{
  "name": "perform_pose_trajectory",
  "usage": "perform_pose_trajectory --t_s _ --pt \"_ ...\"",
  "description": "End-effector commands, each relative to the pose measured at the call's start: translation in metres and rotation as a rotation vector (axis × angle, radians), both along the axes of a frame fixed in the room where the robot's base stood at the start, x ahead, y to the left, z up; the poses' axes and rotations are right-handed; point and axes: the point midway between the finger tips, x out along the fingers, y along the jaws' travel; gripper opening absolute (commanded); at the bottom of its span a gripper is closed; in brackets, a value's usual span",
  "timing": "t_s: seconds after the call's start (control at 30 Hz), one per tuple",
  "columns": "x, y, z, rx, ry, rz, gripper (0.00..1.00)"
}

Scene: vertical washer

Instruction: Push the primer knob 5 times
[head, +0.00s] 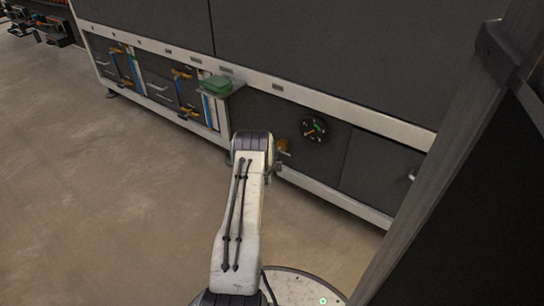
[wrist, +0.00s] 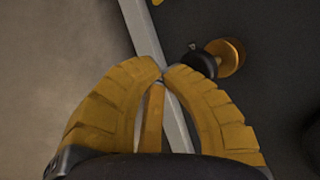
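An orange round knob (wrist: 228,57) on a black stem (wrist: 200,62) shows in the wrist view on the dark panel, probably the primer knob. It lies beyond my fingertips and to their right, apart from them. My gripper (wrist: 162,70) has its two yellow fingers curved together, with the tips meeting or nearly so and no object held between them. In the head view an orange part (head: 283,146) shows just right of the end of my arm, probably the same knob. My fingers are largely hidden behind the arm there.
A round black dial with coloured marks (head: 314,129) is right of the orange part. A pale frame rail (wrist: 158,60) runs below the panel. A green item (head: 216,84) sits on a small shelf. A dark upright post (head: 440,150) stands close at right. Open floor lies left.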

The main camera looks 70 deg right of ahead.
Motion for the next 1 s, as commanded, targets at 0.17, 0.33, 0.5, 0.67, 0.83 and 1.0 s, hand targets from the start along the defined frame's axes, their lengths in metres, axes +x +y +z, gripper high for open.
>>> perform_pose_trajectory --t_s 0.17,0.33,0.5,0.67,0.83,1.0 --pt "0.0000 0.0000 0.0000 0.000 0.000 0.000 0.00" --pt "0.0000 0.0000 0.0000 0.000 0.000 0.000 0.00" --pt "0.0000 -0.0001 0.0001 0.000 0.000 0.000 0.00" --pt "-0.0004 -0.0017 0.0002 -0.001 0.001 -0.001 0.00" --pt "-0.0017 -0.0059 0.0000 -0.001 0.002 -0.004 0.00" --pt "-0.0022 -0.0085 0.0005 -0.002 0.002 -0.004 0.00"
